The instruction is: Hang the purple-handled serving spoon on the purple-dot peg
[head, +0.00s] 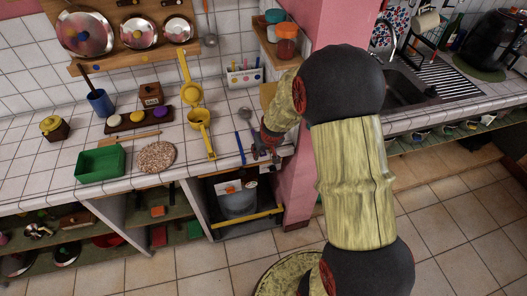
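A grey spoon (245,114) lies on the white tiled counter, bowl toward the wall. Its handle runs toward the counter's front edge, with a dark, bluish-purple part near my gripper (266,153); the exact colour is hard to tell. My gripper is low over the counter's front right part, beside or over the handle end. It is small and partly hidden by my arm, so I cannot tell whether it is open or touching the handle. The wooden wall board (138,52) carries hanging pans and small coloured dots; I cannot make out a purple one.
A blue-handled tool (240,148) lies left of the spoon, with yellow ladles (201,120) farther left. A round cork-like mat (156,156) and a green tray (100,163) are on the left counter. A pink wall (305,150) stands close right of my gripper.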

